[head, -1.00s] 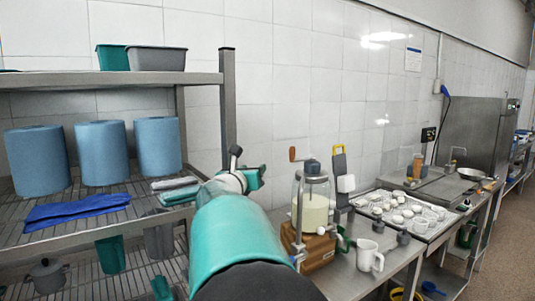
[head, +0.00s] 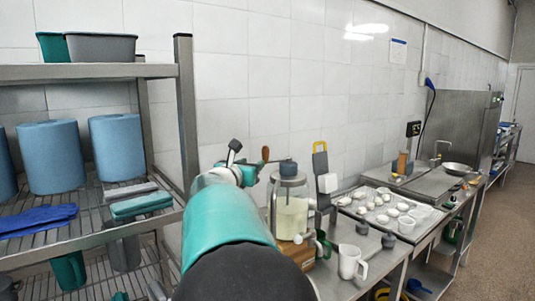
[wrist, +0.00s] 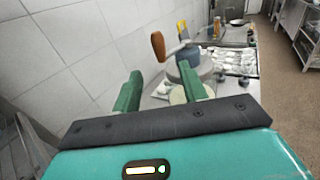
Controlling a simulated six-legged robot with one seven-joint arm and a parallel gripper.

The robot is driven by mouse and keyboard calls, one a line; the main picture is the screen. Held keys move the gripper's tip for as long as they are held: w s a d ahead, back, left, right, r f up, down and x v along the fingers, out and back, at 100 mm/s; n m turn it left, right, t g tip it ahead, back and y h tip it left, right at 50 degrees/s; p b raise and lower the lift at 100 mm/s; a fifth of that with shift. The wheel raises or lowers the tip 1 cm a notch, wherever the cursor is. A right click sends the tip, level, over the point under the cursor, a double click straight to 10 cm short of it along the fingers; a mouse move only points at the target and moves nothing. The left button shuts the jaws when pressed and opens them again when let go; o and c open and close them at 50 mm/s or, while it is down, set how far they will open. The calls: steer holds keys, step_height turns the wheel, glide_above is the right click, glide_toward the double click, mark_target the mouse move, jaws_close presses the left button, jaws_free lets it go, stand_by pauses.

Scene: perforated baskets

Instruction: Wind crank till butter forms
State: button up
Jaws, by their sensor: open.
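The butter churn is a glass jar (head: 290,216) with pale cream-coloured contents, standing upright on the steel counter. Its dark top and side crank with a brown wooden handle (head: 265,154) show above the jar. In the wrist view the wooden handle (wrist: 158,46) and the churn's grey-blue top (wrist: 189,57) lie beyond my fingers. My gripper (wrist: 160,88) is open and empty, its two green fingers apart. In the head view my gripper (head: 248,174) is mostly hidden by my arm and appears close to the handle. The jar's lower left is partly hidden by my arm.
A white mug (head: 350,262) stands right of the churn. A tray (head: 422,232) with several small white items is farther along the counter. A metal shelf (head: 187,110) with blue rolls (head: 117,148) stands at left. The tiled wall (head: 240,60) is behind.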

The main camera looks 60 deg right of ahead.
mark_target(264, 154)
steer(key=d, duration=0.8)
steer(key=w+d, duration=0.1)
steer(key=d, duration=0.3)
steer(key=shift+d+r, duration=0.1)
steer(key=shift+r, duration=0.05)
jaws_close()
